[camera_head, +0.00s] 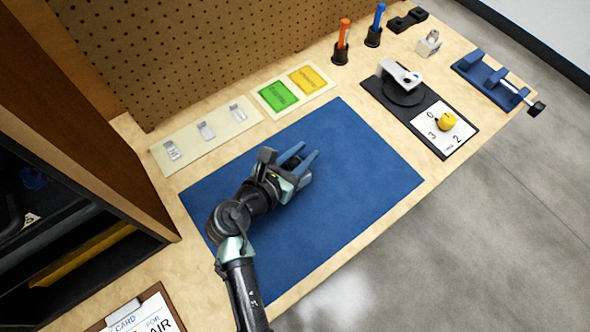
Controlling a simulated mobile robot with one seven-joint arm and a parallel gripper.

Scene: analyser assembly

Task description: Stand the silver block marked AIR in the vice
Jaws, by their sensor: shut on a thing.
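My gripper (303,161) is over the blue mat, its two blue-grey fingers pointing up and right. It is shut on a small dark thing (291,163), mostly hidden between the fingers; I cannot tell what it is. The blue vice (489,79) stands at the right end of the bench, far from my gripper. A silver block (428,43) with a knob or hole on top stands behind it to the left. Small silver pieces (172,150) (205,130) (237,113) lie on a pale strip. I cannot read AIR on any of them.
The blue mat (370,150) is otherwise clear. Between it and the vice lies a black board (385,93) with a silver clamp and yellow knob (446,121). Orange (342,40) and blue (377,22) tools stand behind. A clipboard (150,312) reading AIR lies front left.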

